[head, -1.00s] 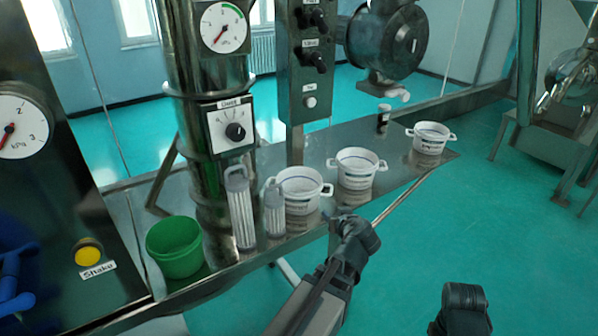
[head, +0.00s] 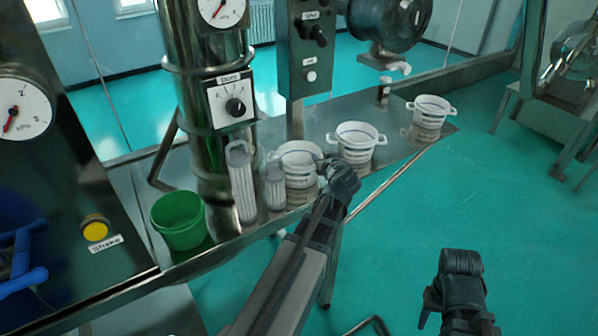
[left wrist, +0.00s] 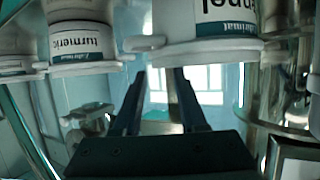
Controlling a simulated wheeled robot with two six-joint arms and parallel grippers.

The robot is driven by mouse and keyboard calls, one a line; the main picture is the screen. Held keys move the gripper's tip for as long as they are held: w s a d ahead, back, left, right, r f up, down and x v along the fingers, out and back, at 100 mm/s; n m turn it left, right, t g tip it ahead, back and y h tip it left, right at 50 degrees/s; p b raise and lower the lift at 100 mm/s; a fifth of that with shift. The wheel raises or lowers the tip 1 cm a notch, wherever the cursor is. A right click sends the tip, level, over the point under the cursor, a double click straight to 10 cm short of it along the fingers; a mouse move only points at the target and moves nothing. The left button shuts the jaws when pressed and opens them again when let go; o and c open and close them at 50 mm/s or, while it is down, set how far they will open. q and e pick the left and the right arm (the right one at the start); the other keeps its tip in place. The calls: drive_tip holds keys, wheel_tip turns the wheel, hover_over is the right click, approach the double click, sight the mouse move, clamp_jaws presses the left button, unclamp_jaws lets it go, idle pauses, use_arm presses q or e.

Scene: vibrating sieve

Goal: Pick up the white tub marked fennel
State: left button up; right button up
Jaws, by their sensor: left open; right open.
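The white tub marked fennel is the large one at top centre right of the left wrist view (left wrist: 210,50), where only the end "nel" of its name shows. It appears to be the nearest white tub in the head view (head: 297,152), partly behind my left arm; its label is unreadable there. My left gripper (head: 335,168) is at that tub's right front side. In the left wrist view its two fingers (left wrist: 158,95) are apart and empty, with the tub's rim just above them; I cannot tell whether they touch. My right gripper (head: 460,262) is open, low over the floor.
A turmeric tub (left wrist: 82,45) stands beside it. In the head view, white tubs (head: 357,140) and (head: 430,112) stand farther along the shelf. A small dark jar (head: 383,95) stands behind.

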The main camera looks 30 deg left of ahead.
use_arm(q)
drive_tip(key=shift+w+a+f, duration=0.2)
drive_tip(key=shift+w+a, duration=0.15)
drive_tip(key=shift+a, duration=0.05)
drive_tip(key=b+x, duration=0.2)
drive_tip(key=x, duration=0.3)
drive_tip(key=shift+w, duration=0.3)
drive_tip(key=shift+s+d+r, duration=0.1)
clamp_jaws()
idle(1.0)
